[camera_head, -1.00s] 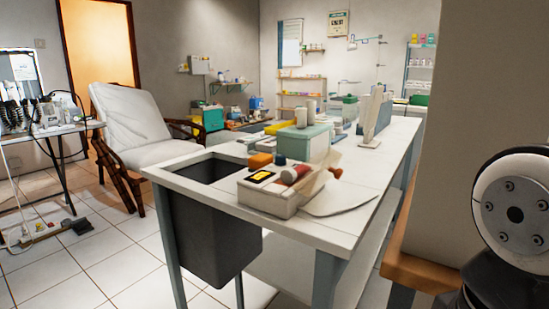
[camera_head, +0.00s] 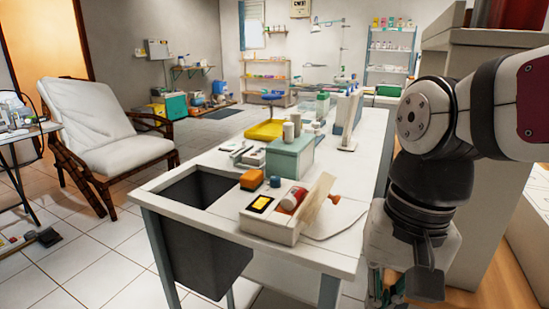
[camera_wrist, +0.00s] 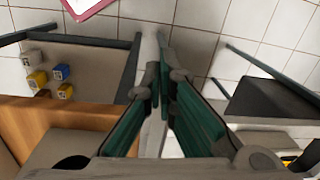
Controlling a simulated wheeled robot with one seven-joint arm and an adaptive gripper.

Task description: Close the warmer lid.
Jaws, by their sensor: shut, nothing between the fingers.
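A white box (camera_head: 262,224) with a yellow-and-black panel stands near the front edge of the white table; it looks like the warmer. A thin beige panel (camera_head: 318,202) stands tilted up at its right side and looks like the raised lid. A red and white cylinder (camera_head: 293,198) lies on or in the box against the panel. My gripper (camera_wrist: 161,78) is shut and empty, with green-padded fingers. In the head view it hangs low at the right, beside the table and apart from the box.
The white table (camera_head: 366,150) has a dark open bin (camera_head: 185,260) at its left end. A mint box (camera_head: 290,160), an orange block (camera_head: 253,180) and a small blue item (camera_head: 275,182) stand near the warmer. A reclining chair (camera_head: 95,125) stands left. A tall cabinet is close to my arm.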

